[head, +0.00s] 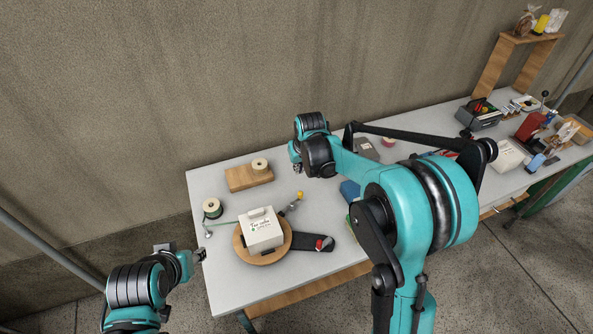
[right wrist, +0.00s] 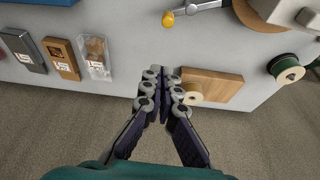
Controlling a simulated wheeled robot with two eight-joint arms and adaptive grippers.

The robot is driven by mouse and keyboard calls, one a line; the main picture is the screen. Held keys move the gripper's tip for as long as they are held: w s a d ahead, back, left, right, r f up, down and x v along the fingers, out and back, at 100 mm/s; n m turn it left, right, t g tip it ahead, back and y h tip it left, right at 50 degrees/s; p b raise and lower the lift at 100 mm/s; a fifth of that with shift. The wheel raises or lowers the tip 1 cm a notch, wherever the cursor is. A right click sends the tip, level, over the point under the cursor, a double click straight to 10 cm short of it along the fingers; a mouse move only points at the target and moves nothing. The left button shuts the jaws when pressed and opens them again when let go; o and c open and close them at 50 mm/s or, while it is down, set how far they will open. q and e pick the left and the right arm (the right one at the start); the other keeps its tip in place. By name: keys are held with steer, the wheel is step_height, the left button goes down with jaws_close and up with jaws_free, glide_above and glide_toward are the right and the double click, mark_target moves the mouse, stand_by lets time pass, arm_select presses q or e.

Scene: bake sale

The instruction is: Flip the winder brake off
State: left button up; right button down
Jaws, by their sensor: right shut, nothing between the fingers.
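A round wooden turntable (head: 240,250) stands on the table with a white lettered box (head: 262,236) on it. A black arm (head: 305,242) with a red-and-white part (head: 323,244) reaches right from it. Behind the box, a grey lever (head: 288,209) ends in a yellow knob (head: 300,194); the knob (right wrist: 168,19) also shows in the right wrist view. I cannot tell which part is the brake. My right gripper (right wrist: 162,76) is shut and empty, above the table's back, apart from the knob. My left gripper (head: 202,255) is at the table's left edge, its jaws too small to read.
A wooden block (head: 249,178) with a pale spool (head: 260,164) sits behind the turntable. A green spool (head: 212,208) is at the left. In the right wrist view, several small packages (right wrist: 62,58) lie at the left. My right arm covers the table's middle.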

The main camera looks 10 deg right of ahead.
mark_target(291, 205)
steer(key=shift+w+f, duration=0.15)
steer(key=shift+w, duration=0.25)
steer(key=b+x, duration=0.3)
steer(key=x, duration=0.6)
steer(key=shift+f, duration=0.3)
steer(key=shift+s+f+b, duration=0.1)
steer(key=shift+f+b, duration=0.25)
steer(key=shift+s+d+r+b, duration=0.15)
steer(key=shift+s+b, duration=0.15)
steer(key=shift+s, duration=1.5)
